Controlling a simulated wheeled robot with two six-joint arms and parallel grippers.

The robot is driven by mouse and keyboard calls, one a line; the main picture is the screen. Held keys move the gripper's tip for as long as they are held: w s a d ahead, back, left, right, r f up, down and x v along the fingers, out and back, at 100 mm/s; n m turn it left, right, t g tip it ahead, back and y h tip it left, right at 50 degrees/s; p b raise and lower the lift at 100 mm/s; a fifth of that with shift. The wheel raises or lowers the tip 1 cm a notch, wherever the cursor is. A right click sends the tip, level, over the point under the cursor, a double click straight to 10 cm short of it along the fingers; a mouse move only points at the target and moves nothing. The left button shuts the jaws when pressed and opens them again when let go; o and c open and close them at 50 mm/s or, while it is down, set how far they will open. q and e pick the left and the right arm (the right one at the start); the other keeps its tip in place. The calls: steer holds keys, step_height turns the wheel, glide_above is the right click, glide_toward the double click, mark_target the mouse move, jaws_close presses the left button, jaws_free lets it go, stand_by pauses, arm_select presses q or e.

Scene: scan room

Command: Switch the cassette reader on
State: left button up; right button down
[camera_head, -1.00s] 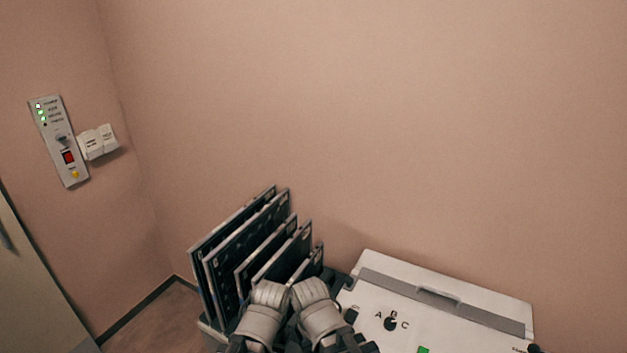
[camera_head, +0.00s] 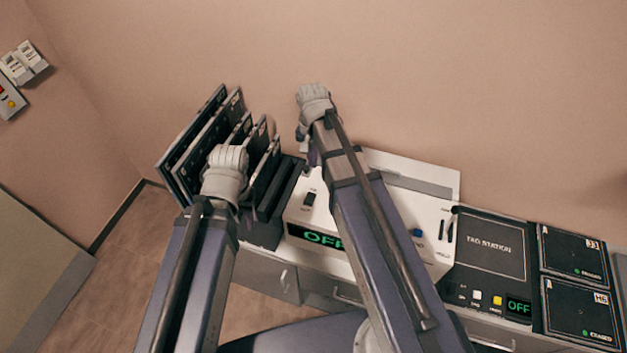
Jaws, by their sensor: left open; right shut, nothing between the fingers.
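The cassette reader (camera_head: 297,215) is a white box on the counter against the wall. Its front display (camera_head: 315,236) shows green "OFF", partly covered by my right arm. A small black switch (camera_head: 309,199) sits on its top near the left end. A blue button (camera_head: 416,233) shows on its right part. My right arm crosses over the reader and hides its middle. My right gripper (camera_head: 314,100) is shut and empty, in front of the wall beyond the reader's back left. My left gripper (camera_head: 228,160) is open, in front of the cassette rack, left of the reader; its fingertips are hard to make out.
A rack of several upright dark cassettes (camera_head: 190,150) stands left of the reader. A black tag station (camera_head: 490,247), its small display also reading "OFF", lies to the right, beside two black cassettes (camera_head: 573,252) marked "ERASED". A wall panel (camera_head: 9,100) is at the far left.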

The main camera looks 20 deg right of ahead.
mark_target(313, 193)
stand_by(0.4)
step_height(313, 193, down, 14)
steer(key=b, duration=1.4)
steer(key=shift+w, duration=0.1)
steer(key=shift+d+f+b, duration=0.1)
steer(key=shift+f+b, duration=0.1)
steer(key=shift+b, duration=0.1)
steer(key=shift+s+a+r+p, duration=0.4)
steer(key=shift+s, duration=0.15)
